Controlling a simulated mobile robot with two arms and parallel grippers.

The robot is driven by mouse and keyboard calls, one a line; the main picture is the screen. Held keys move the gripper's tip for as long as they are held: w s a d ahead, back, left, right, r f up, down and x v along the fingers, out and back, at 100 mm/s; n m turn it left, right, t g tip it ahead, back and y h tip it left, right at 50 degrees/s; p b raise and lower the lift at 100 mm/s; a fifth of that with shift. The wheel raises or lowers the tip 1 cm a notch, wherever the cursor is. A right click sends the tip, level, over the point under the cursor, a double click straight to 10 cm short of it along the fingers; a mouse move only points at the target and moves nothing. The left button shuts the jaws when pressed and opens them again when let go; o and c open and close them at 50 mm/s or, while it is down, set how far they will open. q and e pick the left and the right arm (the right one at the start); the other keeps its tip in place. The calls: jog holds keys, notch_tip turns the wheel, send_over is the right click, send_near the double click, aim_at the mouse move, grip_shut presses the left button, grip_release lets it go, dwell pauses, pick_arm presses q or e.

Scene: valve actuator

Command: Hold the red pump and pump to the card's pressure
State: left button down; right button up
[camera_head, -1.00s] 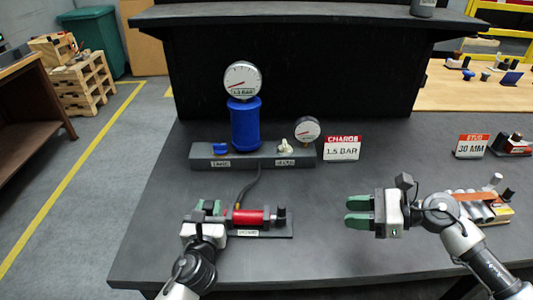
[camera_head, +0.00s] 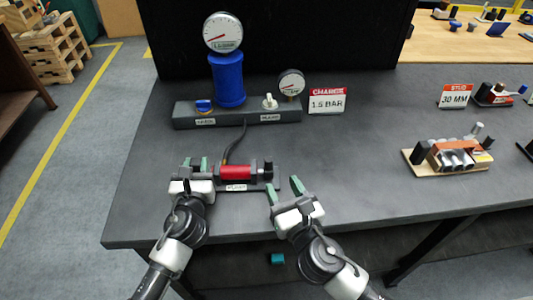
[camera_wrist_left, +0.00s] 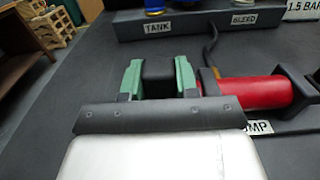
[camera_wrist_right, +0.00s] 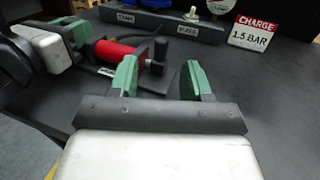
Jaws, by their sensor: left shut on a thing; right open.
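The red pump (camera_head: 236,173) lies on its dark base plate on the table, with black parts at both ends. My left gripper (camera_head: 195,163) is shut on the black block (camera_wrist_left: 158,75) at the pump's left end. My right gripper (camera_head: 285,186) is open and empty, near the pump's black right end (camera_head: 268,170) and apart from it. The card (camera_head: 328,101) reads CHARGE 1.5 BAR. A large gauge (camera_head: 222,33) tops the blue tank (camera_head: 227,80); its reading is too small to tell. A smaller gauge (camera_head: 291,83) stands to its right.
A grey block (camera_head: 237,113) behind the pump carries a blue valve (camera_head: 204,105) labelled TANK and a white BLEED valve (camera_head: 269,101). A hose (camera_head: 233,142) runs from it to the pump. A rack of cylinders (camera_head: 452,156) stands right. The table between is clear.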

aim_at(271, 163)
jog(key=shift+s+a+f+m+h, duration=0.1)
jog(key=shift+s+f+m+h, duration=0.25)
jog(key=shift+h, duration=0.35)
jog(key=x, duration=1.2)
jog(key=shift+c, duration=0.4)
grip_shut()
